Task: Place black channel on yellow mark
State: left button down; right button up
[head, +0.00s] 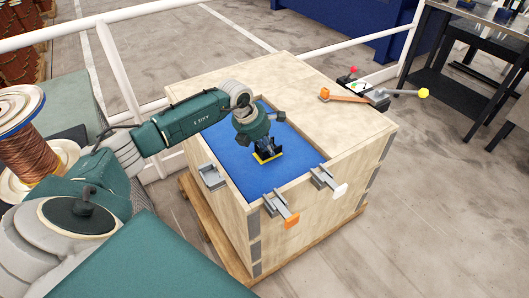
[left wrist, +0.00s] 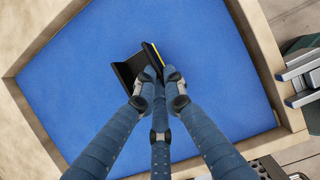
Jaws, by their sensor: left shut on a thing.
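The black channel (head: 268,153) is a small dark angled piece over the blue surface in the wooden crate's recess. In the left wrist view the channel (left wrist: 127,72) shows its open, folded shape at the fingertips. My left gripper (head: 266,145) points down and is shut on it; its fingers also show in the left wrist view (left wrist: 160,82). The yellow mark (head: 260,160) shows as a yellow strip along the channel's edge, and as a thin yellow line in the left wrist view (left wrist: 153,54). I cannot tell whether the channel touches the surface. My right gripper is not in view.
The wooden crate (head: 340,110) has a raised rim around the blue surface (head: 228,150). Toggle clamps with an orange handle (head: 291,220) and a white tip (head: 340,190) sit on the front rim. A grey bracket (head: 211,177) is at the left rim. More clamps stand at the far right corner.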

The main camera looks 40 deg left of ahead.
pick_arm(q)
jog(key=shift+a+f, duration=0.1)
jog(key=shift+f, duration=0.55)
jog(key=shift+a, duration=0.2)
jog(key=shift+d, duration=0.2)
jog(key=c, duration=1.8)
grip_release()
jog(key=shift+a+f, duration=0.1)
jog(key=shift+c, duration=0.2)
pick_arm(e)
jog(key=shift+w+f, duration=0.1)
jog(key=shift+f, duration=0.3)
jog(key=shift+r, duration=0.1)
pick_arm(q)
jog(key=shift+r, duration=0.4)
jog(key=b+v, duration=0.1)
jog(key=v, duration=1)
jog(key=shift+s+r+b, duration=0.25)
jog(key=shift+b, duration=0.1)
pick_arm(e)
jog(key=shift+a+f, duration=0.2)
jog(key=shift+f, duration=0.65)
